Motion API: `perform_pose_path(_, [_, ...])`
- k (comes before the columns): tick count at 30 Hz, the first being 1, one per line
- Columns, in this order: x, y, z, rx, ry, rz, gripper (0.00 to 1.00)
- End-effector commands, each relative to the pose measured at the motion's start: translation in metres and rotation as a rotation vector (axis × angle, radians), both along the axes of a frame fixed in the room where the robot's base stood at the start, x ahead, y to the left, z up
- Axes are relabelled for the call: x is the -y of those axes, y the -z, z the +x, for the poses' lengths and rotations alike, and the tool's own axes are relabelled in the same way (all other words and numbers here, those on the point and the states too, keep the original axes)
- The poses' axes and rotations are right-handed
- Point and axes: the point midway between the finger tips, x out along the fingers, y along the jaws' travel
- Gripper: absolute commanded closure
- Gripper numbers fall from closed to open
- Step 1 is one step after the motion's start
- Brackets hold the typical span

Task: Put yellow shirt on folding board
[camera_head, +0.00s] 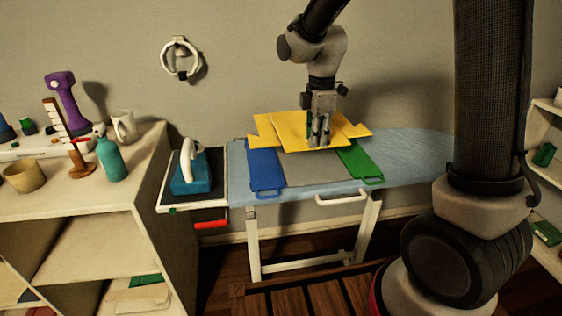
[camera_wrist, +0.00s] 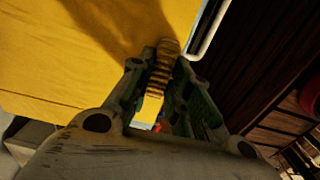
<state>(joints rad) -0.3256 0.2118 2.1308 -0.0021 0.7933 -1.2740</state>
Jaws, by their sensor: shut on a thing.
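The yellow shirt (camera_head: 298,128) is flat, with short sleeves spread to both sides. It is above the back part of the folding board (camera_head: 310,172), which has a grey middle, a blue left flap (camera_head: 265,168) and a green right flap (camera_head: 358,160). I cannot tell whether the shirt touches the board. My gripper (camera_head: 319,140) points down and is shut on the shirt near its front edge. In the wrist view the shirt (camera_wrist: 70,55) fills the upper left, and a ribbed fingertip of my gripper (camera_wrist: 160,80) lies against it.
The folding board lies on a light-blue ironing board (camera_head: 410,150) with white legs. A blue iron (camera_head: 190,172) stands on the left end. A shelf unit (camera_head: 80,195) at left holds a teal bottle (camera_head: 110,160), a mug (camera_head: 123,127) and a purple object (camera_head: 65,100).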

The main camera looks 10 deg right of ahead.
Motion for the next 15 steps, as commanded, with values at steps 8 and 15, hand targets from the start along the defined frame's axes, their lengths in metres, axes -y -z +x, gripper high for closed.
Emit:
perform_pose_path(8, [0.005,0.048,-0.002,-0.008,0.032,0.001,1.0])
perform_pose_path(15, [0.003,0.071,-0.002,-0.006,0.031,0.0,1.0])
